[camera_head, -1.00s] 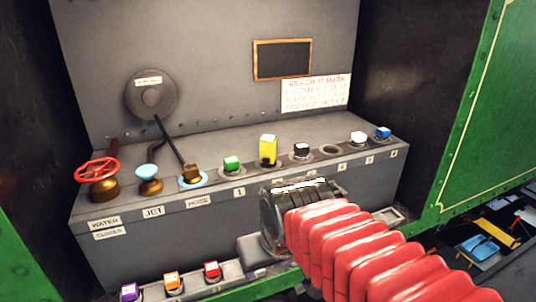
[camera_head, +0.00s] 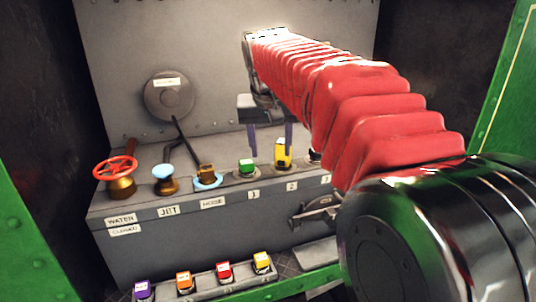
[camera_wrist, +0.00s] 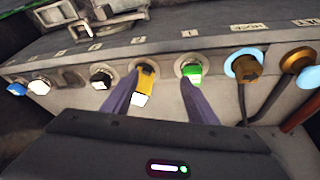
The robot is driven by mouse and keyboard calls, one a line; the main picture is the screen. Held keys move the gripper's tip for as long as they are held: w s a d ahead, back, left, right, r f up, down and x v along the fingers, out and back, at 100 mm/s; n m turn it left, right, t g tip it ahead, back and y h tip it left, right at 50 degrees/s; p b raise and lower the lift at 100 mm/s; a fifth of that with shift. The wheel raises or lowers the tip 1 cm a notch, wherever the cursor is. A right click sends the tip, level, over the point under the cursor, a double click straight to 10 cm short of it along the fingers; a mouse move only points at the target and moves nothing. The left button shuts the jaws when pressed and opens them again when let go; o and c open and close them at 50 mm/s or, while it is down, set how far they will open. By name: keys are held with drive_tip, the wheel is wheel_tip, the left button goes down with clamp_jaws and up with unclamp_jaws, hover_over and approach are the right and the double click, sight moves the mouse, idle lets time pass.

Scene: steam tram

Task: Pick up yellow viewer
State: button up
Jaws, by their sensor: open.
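The yellow viewer (camera_head: 283,153) stands upright in the spot marked 2 on the grey console. It is a tall yellow block with a pale top, also in the wrist view (camera_wrist: 144,78). My gripper (camera_head: 270,150) points down above the console, its two purple fingers apart and empty. In the wrist view, my gripper (camera_wrist: 158,77) has the viewer between the fingers' lines, much closer to the left finger; I cannot tell whether they touch. In the head view, the right finger's tip overlaps the viewer's top.
A green-topped piece (camera_head: 246,167) is close beside the viewer, by the right finger in the wrist view (camera_wrist: 192,72). A black piece (camera_wrist: 101,77) is on the other side. A red valve wheel (camera_head: 115,168) and levers stand left. A lower shelf holds small coloured blocks, one yellow-topped (camera_head: 262,262).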

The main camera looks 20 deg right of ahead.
sight(283, 143)
wheel_tip(283, 143, up, 8)
drive_tip(key=d+m+h, duration=0.1)
drive_tip(key=d+m, duration=0.1)
drive_tip(key=m, duration=0.1)
drive_tip(key=shift+w+m, duration=0.3)
drive_tip(key=x, duration=0.8)
drive_tip(key=shift+f, duration=0.25)
drive_tip(key=shift+f, duration=0.15)
drive_tip(key=shift+d+x, duration=0.2)
drive_tip(key=shift+x, duration=2.25)
